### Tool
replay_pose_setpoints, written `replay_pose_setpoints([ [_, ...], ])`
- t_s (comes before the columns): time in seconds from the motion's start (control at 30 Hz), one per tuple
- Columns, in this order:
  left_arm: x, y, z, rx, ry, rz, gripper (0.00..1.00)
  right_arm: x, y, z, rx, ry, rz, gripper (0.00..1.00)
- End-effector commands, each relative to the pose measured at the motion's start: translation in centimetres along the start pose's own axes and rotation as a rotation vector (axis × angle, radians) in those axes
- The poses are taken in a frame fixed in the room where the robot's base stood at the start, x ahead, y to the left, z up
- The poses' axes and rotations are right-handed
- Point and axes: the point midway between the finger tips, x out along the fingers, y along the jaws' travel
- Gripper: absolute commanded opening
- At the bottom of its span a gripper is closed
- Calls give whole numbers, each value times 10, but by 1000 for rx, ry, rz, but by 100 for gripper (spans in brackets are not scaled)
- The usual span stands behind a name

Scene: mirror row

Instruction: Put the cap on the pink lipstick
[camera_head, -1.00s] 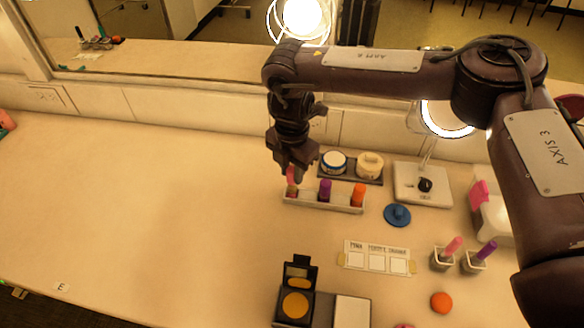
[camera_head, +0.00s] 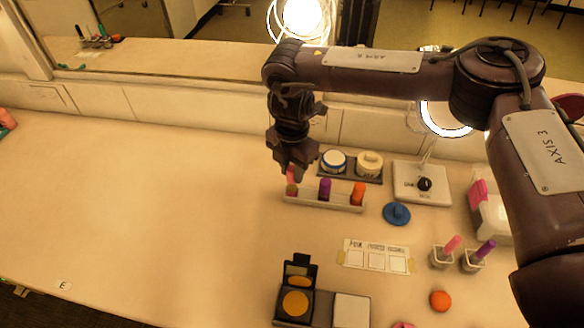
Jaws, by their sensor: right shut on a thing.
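The pink lipstick (camera_head: 292,189) stands at the left end of a white rack (camera_head: 325,202), beside a purple lipstick (camera_head: 325,189) and an orange lipstick (camera_head: 358,193). My right gripper (camera_head: 291,177) points down over the pink lipstick, its fingers shut on a pink thing, which looks like the cap, mostly hidden between the fingers. Whether the cap sits on the lipstick or just above it I cannot tell. My left gripper is not in view.
Two jars stand on a dark tray (camera_head: 350,178) behind the rack. A blue lid (camera_head: 397,213) lies to the right. A lamp base (camera_head: 422,183), two brush cups, a card (camera_head: 377,256) and an open compact (camera_head: 295,302) are nearby.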

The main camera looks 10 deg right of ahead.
Motion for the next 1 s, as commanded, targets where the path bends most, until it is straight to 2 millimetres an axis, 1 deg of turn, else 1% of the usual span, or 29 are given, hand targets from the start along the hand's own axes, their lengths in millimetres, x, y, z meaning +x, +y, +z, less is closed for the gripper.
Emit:
replay_pose_setpoints([
  [0.53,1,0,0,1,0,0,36,8,0,0,0,1,0,3],
  [1.0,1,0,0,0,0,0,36,8,0,0,0,0,0,3],
])
